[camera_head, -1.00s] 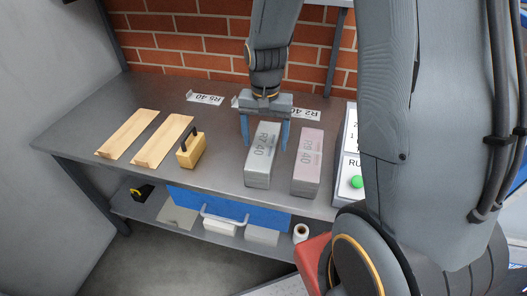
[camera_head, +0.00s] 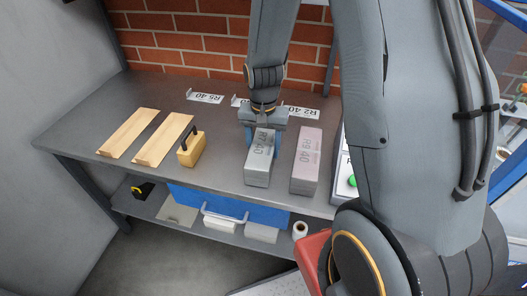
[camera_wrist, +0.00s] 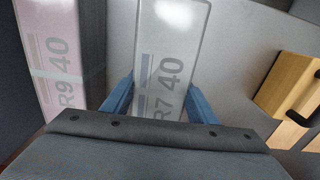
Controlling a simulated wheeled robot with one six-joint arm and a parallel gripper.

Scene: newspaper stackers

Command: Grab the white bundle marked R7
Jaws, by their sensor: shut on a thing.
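The white bundle marked R7 40 (camera_head: 259,166) lies on the grey workbench, looking light grey in the head view. It also shows in the wrist view (camera_wrist: 172,45), with its label facing up. My gripper (camera_head: 262,143) is over the bundle's far part, pointing down. In the wrist view its two blue fingers (camera_wrist: 158,98) stand on either side of the bundle and are shut on it. The bundle appears to rest on the bench; I cannot see its underside.
A pinkish bundle marked R9 40 (camera_head: 305,160) lies close to the right. A wooden block with a black handle (camera_head: 191,150) and two wooden boards (camera_head: 164,139) are to the left. Label cards stand along the back (camera_head: 205,98). A panel with a green button (camera_head: 352,181) is at the right.

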